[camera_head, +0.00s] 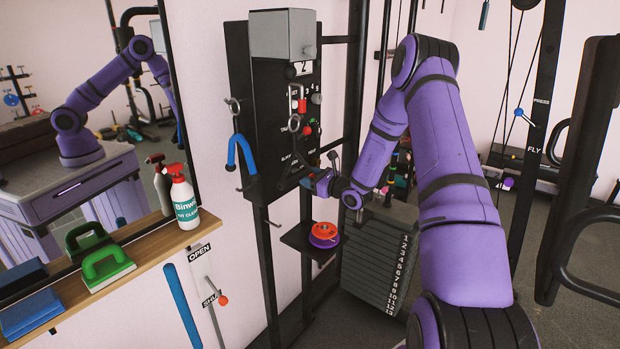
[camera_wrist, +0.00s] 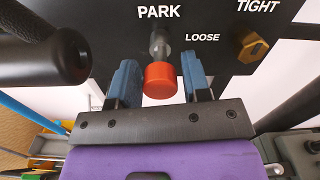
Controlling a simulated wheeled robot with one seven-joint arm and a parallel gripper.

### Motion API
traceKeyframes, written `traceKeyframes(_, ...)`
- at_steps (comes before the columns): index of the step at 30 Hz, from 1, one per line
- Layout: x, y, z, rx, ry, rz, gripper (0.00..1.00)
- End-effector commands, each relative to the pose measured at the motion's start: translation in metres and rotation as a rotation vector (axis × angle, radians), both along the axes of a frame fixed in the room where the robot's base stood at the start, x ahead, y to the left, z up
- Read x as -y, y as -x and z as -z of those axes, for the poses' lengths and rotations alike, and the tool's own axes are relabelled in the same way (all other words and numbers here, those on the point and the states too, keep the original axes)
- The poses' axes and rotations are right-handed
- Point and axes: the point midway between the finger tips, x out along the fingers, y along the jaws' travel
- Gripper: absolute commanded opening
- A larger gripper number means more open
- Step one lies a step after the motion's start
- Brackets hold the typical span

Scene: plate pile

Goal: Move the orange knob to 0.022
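The orange knob (camera_wrist: 160,81) is on a short grey stem under the word PARK on a black panel (camera_wrist: 100,20) in the wrist view. My gripper (camera_wrist: 160,88) has its two blue fingers on either side of the knob, with a gap showing at each side. It is open and not closed on the knob. In the head view my gripper (camera_head: 318,183) is at the lower right edge of the black panel (camera_head: 262,150). I cannot make out the orange knob there; my gripper likely hides it.
In the wrist view a brass hex knob (camera_wrist: 250,46) sits at right by TIGHT and a black round-ended handle (camera_wrist: 68,57) projects at left. In the head view orange and purple discs (camera_head: 325,231) lie on a small shelf below my gripper, beside a numbered weight stack (camera_head: 375,265).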

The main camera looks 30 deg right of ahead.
Motion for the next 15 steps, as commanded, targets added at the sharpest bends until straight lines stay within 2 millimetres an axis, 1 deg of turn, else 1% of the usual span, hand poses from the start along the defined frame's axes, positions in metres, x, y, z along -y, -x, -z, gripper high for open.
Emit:
traceKeyframes(1, 0.000, 0.000, 0.000, 0.000, 0.000, 0.000, 0.32)
traceKeyframes(2, 0.000, 0.000, 0.000, 0.000, 0.000, 0.000, 0.25)
traceKeyframes(3, 0.000, 0.000, 0.000, 0.000, 0.000, 0.000, 0.16)
traceKeyframes(5, 0.000, 0.000, 0.000, 0.000, 0.000, 0.000, 0.02)
traceKeyframes(6, 0.000, 0.000, 0.000, 0.000, 0.000, 0.000, 0.00)
traceKeyframes(10, -0.001, -0.003, 0.000, 0.001, 0.001, -0.001, 0.00)
traceKeyframes(15, -0.008, -0.023, 0.000, 0.002, 0.001, -0.001, 0.00)
